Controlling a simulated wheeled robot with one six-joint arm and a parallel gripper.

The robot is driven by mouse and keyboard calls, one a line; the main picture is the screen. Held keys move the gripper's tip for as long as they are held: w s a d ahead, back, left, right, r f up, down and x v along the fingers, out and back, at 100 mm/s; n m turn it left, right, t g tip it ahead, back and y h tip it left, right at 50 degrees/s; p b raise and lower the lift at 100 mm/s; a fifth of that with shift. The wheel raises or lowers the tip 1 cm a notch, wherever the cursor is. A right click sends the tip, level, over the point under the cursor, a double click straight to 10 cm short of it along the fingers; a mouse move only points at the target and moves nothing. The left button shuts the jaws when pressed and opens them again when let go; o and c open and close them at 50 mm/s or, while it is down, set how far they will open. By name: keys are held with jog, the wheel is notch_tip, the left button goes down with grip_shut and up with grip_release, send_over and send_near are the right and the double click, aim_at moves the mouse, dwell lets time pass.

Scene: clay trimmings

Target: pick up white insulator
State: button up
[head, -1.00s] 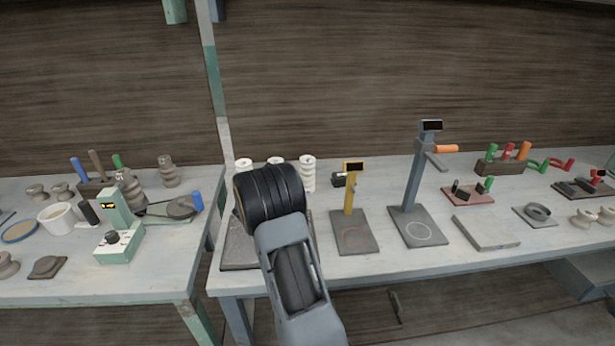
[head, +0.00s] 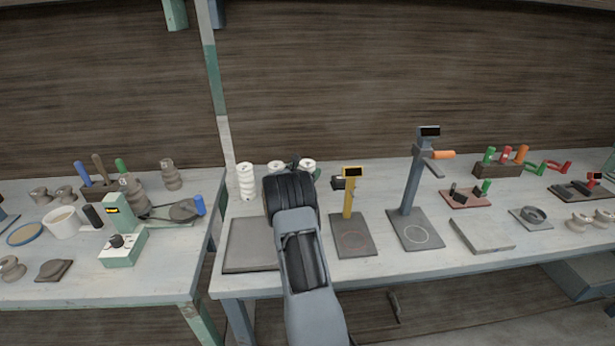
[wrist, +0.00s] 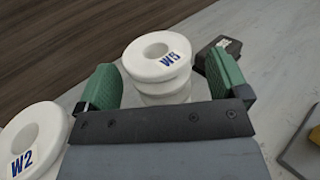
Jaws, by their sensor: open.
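Another white insulator marked W2 (wrist: 38,143) stands at the lower left, outside the left finger. In the head view, a white insulator (head: 246,182) stands at the left, and the tops of a middle one (head: 276,167) and a right one (head: 308,165) show behind my arm. My gripper is mostly hidden there by my own arm.
A small black block (wrist: 222,52) lies close to the right finger. A yellow stand (head: 349,205) and a grey stand (head: 411,185) are to the right. A dark flat mat (head: 248,245) lies in front of the left insulator. The wooden wall (head: 400,80) is behind the table.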

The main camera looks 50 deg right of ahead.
jog(key=shift+x, duration=1.05)
jog(key=shift+c, duration=0.2)
jog(key=shift+a, duration=0.1)
jog(key=c, duration=1.2)
jog(key=shift+r, duration=0.1)
jog(key=shift+c, duration=0.6)
